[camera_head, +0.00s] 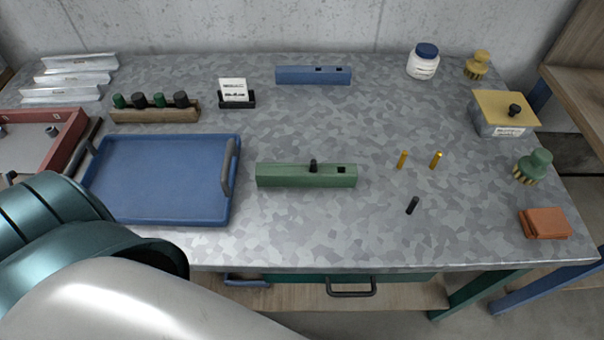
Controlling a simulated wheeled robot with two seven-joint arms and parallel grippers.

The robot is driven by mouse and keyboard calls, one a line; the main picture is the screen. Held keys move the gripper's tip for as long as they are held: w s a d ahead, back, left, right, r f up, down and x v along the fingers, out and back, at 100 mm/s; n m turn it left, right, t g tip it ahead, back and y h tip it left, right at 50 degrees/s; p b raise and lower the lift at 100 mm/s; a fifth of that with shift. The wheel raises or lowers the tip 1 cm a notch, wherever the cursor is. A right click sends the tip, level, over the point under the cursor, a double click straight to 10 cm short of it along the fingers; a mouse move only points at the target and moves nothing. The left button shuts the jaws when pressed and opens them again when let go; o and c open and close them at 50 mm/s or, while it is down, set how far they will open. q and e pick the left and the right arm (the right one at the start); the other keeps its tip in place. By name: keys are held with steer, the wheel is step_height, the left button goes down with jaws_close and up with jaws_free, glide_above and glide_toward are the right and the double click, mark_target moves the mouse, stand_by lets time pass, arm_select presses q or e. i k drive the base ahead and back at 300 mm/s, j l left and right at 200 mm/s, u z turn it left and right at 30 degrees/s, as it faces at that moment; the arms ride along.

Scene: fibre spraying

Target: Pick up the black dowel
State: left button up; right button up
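A small black dowel (412,205) lies or leans on the metal table right of the green block, apart from other things. Another black peg (313,165) stands in the green block (280,176), which also has an empty square hole near its right end. Links of one of my arms fill the lower left. Neither of my grippers is in view.
A blue tray (160,215) sits at the left, partly behind my arm. A blue block (297,75) is at the back. The table around the dowel is clear.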

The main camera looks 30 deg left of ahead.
mark_target(415, 200)
steer(key=k+j+z, duration=0.2)
steer(key=k+z, duration=0.55)
steer(key=k+j, duration=0.05)
